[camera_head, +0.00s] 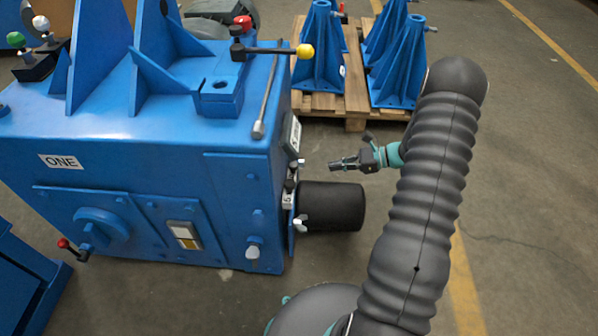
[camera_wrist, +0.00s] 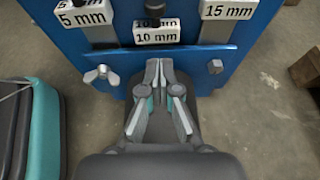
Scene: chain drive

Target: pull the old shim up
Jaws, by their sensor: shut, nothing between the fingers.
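Metal shims with white tags stand at the blue machine's side in the wrist view: a 5 mm shim (camera_wrist: 100,33) at left, a 15 mm shim (camera_wrist: 215,30) at right, and two 10 mm tags (camera_wrist: 157,38) stacked in the middle. Which one is the old shim, I cannot tell. My gripper (camera_wrist: 158,68) is shut and empty, its fingertips just below the middle tags in the picture. In the head view my gripper (camera_head: 333,164) points left at the machine (camera_head: 150,135), apart from it.
A black cylinder (camera_head: 332,207) juts from the machine below my gripper. A wing nut (camera_wrist: 101,74) and a bolt (camera_wrist: 215,66) sit on the blue front strip. A pallet (camera_head: 352,100) with blue stands is behind. Floor at right is clear.

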